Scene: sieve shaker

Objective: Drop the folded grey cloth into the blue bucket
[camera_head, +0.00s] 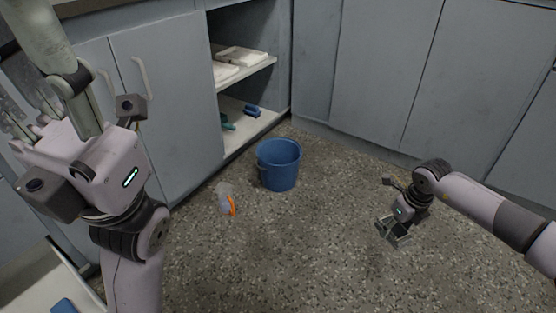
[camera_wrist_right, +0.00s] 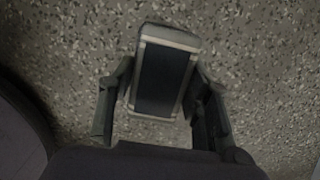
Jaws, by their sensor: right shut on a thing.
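The blue bucket (camera_head: 279,166) stands upright on the speckled floor in the middle of the head view. I see no cloth in it; its bottom is hidden. My right gripper (camera_head: 393,232) is to the right of the bucket, above the floor and well apart from it. It is shut on the folded grey cloth (camera_wrist_right: 164,75), which shows between the two fingers in the right wrist view as a dark grey oblong with paler bands and ends. My left gripper (camera_head: 22,118) is partly in view at the left edge, and its fingers are unclear.
A pale bottle with an orange part (camera_head: 226,199) is on the floor left of the bucket. An open cabinet (camera_head: 250,114) behind it holds pale folded items and small blue and green things. Grey cabinets line the back. The floor between bucket and right gripper is clear.

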